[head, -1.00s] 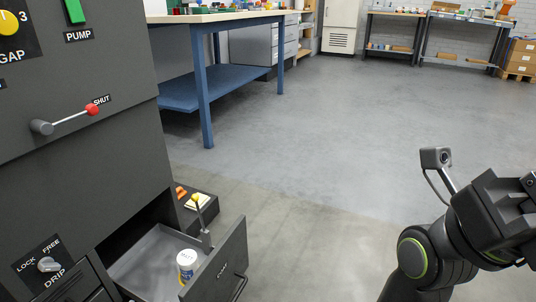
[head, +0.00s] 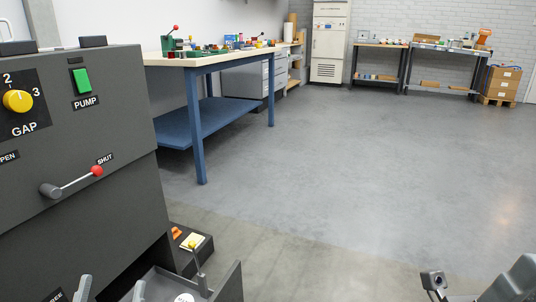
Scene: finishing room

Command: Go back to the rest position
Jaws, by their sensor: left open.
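My left gripper (head: 109,291) shows only as two grey fingertips at the bottom left edge, apart from each other with nothing seen between them. They are in front of the dark machine, close to its open drawer (head: 228,286). On my right side only a grey part (head: 512,280) and a small wrist camera (head: 434,282) show at the bottom right edge. The rest of that arm is below the picture, and its jaws cannot be made out.
The machine (head: 85,135) with its red-knobbed lever (head: 75,182) at SHUT fills the left. In its drawer the top of a white jar (head: 184,298) shows. A blue-legged bench (head: 201,130) stands behind. A dark box (head: 193,248) sits beside the drawer. Open floor (head: 340,170) lies centre and right.

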